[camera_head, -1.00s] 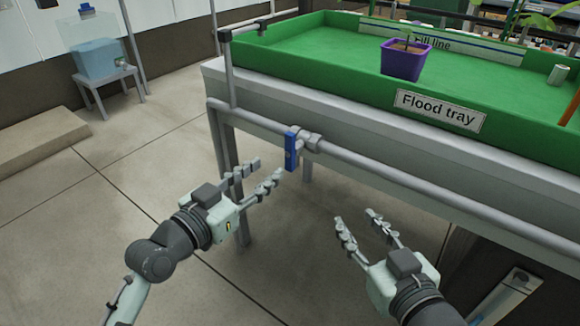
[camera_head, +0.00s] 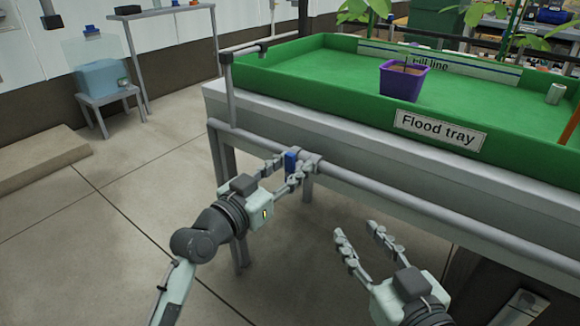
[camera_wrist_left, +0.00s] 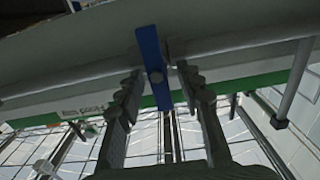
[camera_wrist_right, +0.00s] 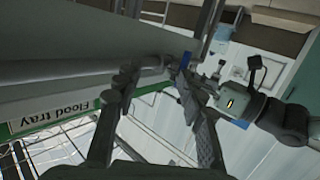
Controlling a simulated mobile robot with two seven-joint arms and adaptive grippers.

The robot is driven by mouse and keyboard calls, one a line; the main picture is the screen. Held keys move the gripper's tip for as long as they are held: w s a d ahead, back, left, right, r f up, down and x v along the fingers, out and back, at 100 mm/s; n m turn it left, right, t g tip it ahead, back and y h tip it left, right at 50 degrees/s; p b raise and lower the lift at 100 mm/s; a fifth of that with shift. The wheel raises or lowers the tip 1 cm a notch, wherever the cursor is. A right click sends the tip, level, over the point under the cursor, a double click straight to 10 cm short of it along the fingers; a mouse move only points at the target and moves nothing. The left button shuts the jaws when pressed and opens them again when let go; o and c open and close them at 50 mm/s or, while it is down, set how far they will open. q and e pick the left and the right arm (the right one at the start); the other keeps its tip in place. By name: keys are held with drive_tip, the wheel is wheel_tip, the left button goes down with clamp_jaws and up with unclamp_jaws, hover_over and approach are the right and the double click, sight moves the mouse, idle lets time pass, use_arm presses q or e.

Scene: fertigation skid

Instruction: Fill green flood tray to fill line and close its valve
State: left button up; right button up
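The green flood tray (camera_head: 330,85) stands on a grey bench, with a "Flood tray" label on its front and a "Fill line" strip on its back wall. I see no water in it. My right gripper (camera_head: 358,232) is open and empty, below and right of the valve.
A purple pot (camera_head: 403,80) and a small metal can (camera_head: 555,93) stand in the tray. A blue container (camera_head: 101,77) sits on a stand at the back left. The grey pipe (camera_head: 400,194) runs along the bench front.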

use_arm(q)
clamp_jaws()
drive_tip(key=n+p, duration=0.2)
drive_tip(key=shift+a+r+n+p, duration=0.1)
drive_tip(key=shift+a+n+p, duration=0.05)
drive_tip(key=shift+n+p, duration=0.2)
drive_tip(key=shift+w+a+n+p, duration=0.15)
drive_tip(key=shift+n+p, duration=0.55)
drive_tip(key=shift+n, duration=0.35)
drive_tip(key=shift+n+p, duration=0.45)
drive_tip(key=shift+n, duration=0.35)
drive_tip(key=shift+f, duration=0.2)
drive_tip(key=shift+f+n, duration=0.1)
drive_tip(key=shift+n, duration=0.5)
use_arm(e)
drive_tip(key=s+d+f+m+g+h, duration=0.2)
drive_tip(key=s+d+f+g+h, duration=0.4)
drive_tip(key=s+d+f+g, duration=0.6)
drive_tip(key=shift+s+d+f+h, duration=0.3)
drive_tip(key=shift+s+d+f, duration=0.8)
drive_tip(key=shift+d+f, duration=0.9)
drive_tip(key=shift+r, duration=0.1)
use_arm(q)
unclamp_jaws()
